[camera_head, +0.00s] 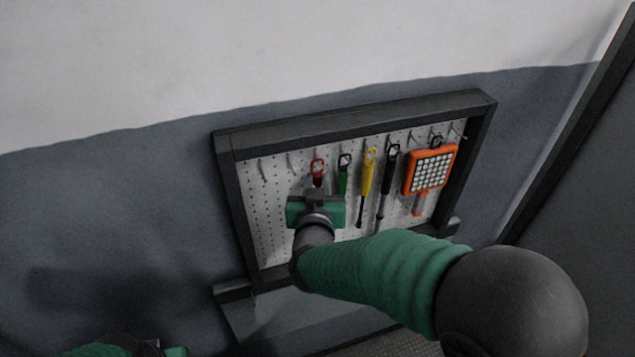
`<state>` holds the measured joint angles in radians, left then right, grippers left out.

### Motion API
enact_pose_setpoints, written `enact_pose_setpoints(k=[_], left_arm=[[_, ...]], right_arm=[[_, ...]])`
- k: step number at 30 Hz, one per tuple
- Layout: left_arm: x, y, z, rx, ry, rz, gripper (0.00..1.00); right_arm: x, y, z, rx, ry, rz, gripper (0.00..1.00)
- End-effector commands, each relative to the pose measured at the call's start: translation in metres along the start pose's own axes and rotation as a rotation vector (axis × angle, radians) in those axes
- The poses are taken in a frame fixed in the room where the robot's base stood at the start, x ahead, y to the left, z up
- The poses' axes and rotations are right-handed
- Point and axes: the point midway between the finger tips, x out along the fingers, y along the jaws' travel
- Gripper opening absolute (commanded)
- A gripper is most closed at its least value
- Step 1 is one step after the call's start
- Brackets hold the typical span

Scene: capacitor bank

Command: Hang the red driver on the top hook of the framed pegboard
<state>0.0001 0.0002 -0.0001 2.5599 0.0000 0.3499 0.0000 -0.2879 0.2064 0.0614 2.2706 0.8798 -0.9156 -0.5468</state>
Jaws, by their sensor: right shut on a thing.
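The red driver (318,168) shows only its red ring-shaped top end above my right gripper (316,198). My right gripper is shut on it in front of the framed pegboard (265,222). The ring is level with the row of hooks; I cannot tell whether it is around a hook or just in front of one. The driver's lower part is hidden behind the gripper. Two bare hooks, one (263,169) and another (291,162), are left of it. A small part of my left gripper (172,351) shows at the bottom left edge, its fingers unclear.
To the right hang a green driver (343,178), a yellow driver (367,180), a black driver (387,185) and an orange gridded tool (431,170). The thick dark frame (355,113) stands out around the board. A ledge (285,312) is below. A dark door edge is at far right.

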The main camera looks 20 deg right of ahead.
Motion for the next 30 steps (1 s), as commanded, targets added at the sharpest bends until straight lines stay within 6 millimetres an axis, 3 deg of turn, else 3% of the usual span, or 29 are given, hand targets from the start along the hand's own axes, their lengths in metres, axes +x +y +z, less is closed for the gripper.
enact_pose_setpoints(k=[7,8,14,24,26,30], left_arm=[[0.000,0.000,0.000,0.000,0.000,0.000,0.46],[0.000,0.000,0.000,0.000,0.000,0.000,0.46],[0.000,0.000,0.000,0.000,0.000,0.000,0.46],[0.002,0.000,0.001,0.000,0.000,0.000,0.46],[0.004,0.000,0.001,0.000,0.000,0.000,0.46],[0.013,0.000,0.003,0.000,0.000,0.000,0.46]], right_arm=[[0.000,0.000,0.000,0.000,-0.001,0.000,0.00],[0.000,0.000,0.001,0.000,-0.001,0.000,0.21],[0.001,0.000,0.000,0.000,-0.001,0.000,0.45],[-0.004,0.000,0.001,0.001,0.000,-0.001,0.45],[-0.011,-0.001,0.001,0.002,0.000,-0.002,0.45],[-0.043,-0.002,0.002,0.002,0.002,-0.005,0.45]])
